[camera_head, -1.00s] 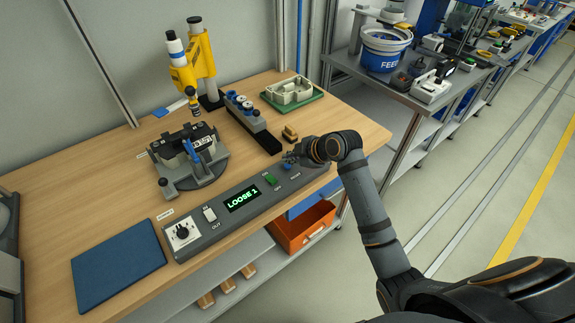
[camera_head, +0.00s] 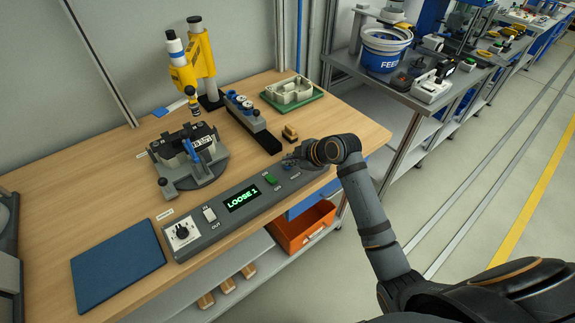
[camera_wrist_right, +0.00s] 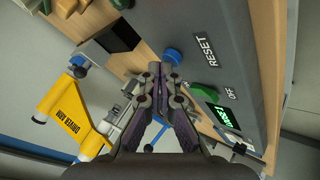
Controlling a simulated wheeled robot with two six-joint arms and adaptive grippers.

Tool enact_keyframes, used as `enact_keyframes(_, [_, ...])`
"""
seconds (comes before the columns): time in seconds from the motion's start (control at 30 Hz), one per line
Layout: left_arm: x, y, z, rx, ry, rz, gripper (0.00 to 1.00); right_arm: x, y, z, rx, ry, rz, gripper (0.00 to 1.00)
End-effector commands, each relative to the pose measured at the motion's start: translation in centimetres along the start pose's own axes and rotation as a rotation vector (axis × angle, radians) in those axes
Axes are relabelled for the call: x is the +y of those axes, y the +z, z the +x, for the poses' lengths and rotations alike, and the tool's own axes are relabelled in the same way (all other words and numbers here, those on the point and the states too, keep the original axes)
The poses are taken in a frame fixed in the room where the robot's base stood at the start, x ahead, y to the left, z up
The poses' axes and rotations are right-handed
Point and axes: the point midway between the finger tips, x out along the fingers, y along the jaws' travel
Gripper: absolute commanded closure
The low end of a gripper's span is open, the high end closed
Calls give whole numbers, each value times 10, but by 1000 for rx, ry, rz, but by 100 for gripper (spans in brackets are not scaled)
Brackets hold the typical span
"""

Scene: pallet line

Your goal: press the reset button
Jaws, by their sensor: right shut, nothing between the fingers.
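The reset button is a blue round knob, next to the RESET lettering, in the right wrist view (camera_wrist_right: 173,56). It is on the right end of the grey control panel (camera_head: 205,238), whose display reads LOOSE 1. My right gripper (camera_wrist_right: 160,72) is shut and empty, its fingertips close beside the blue button; I cannot tell whether they touch it. In the head view my right gripper (camera_head: 291,160) is over the panel's right end and largely covers the button there. My left gripper is not in view.
A green button (camera_head: 270,178) labelled OFF in the wrist view sits beside the display. A yellow driver arm (camera_head: 205,55), a round fixture (camera_head: 205,170) and a small brass-coloured block (camera_head: 290,133) stand behind the panel. An orange bin (camera_head: 290,238) is below the bench edge.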

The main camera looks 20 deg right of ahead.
Motion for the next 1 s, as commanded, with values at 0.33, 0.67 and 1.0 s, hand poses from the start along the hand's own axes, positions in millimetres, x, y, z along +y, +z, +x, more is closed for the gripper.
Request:
enact_keyframes(0.33, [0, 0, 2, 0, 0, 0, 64, -2, 2, 3, 0, 0, 0, 100])
enact_keyframes(0.67, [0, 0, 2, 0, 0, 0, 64, -4, 4, 5, 0, -1, 1, 100])
enact_keyframes(1.0, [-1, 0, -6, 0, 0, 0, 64, 1, -1, -1, -1, -1, 1, 100])
